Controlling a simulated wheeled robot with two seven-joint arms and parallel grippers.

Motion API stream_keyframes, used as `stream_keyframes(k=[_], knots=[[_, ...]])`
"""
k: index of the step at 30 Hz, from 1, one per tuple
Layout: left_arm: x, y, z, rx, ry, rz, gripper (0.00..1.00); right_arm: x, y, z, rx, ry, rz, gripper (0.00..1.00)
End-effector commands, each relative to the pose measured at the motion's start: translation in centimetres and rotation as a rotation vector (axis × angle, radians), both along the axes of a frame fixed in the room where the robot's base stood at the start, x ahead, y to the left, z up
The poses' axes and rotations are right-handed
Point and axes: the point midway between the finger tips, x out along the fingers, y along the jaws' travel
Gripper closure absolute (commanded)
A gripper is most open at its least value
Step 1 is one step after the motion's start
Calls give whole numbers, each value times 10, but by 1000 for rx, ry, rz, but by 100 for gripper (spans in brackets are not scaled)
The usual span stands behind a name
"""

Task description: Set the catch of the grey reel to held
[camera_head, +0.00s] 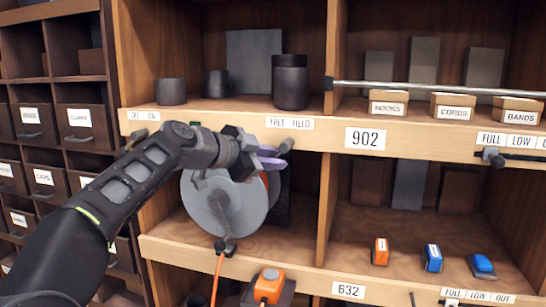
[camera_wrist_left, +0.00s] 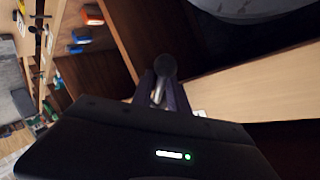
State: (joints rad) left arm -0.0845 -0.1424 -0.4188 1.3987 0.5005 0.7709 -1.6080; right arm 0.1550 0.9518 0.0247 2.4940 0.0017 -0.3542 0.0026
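The grey reel (camera_head: 225,207) hangs in the lower left bay, a round disc with an orange cord running down from it. A label reading FREE and HELD (camera_head: 290,123) is on the shelf edge above it. The catch, a small dark knob (camera_head: 286,146), sits below the label, roughly between the two words; its setting is unclear. My left gripper (camera_head: 271,158) is at the catch, its purple fingers apart. In the left wrist view the knob (camera_wrist_left: 165,66) and a pale stem show at and between the fingertips; contact cannot be made out. My right gripper is not in view.
Dark canisters (camera_head: 290,82) stand on the shelf above. A rail (camera_head: 430,88) crosses the upper right bay. Another lever (camera_head: 494,157) is under the FULL LOW OUT label. An orange block (camera_head: 269,285) is below the reel. Small orange and blue items (camera_head: 432,258) stand in the lower right bay.

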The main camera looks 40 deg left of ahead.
Motion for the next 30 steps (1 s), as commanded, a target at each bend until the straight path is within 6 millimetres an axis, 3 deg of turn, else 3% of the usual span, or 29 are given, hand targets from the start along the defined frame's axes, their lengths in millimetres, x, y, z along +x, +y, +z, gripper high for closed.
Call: stream_keyframes(k=[3, 10, 30], knots=[[0, 0, 0, 0, 0, 0, 81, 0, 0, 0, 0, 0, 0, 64], [0, 0, 0, 0, 0, 0, 100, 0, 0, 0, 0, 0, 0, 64], [0, 0, 0, 0, 1, -1, 100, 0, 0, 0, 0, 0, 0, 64]])
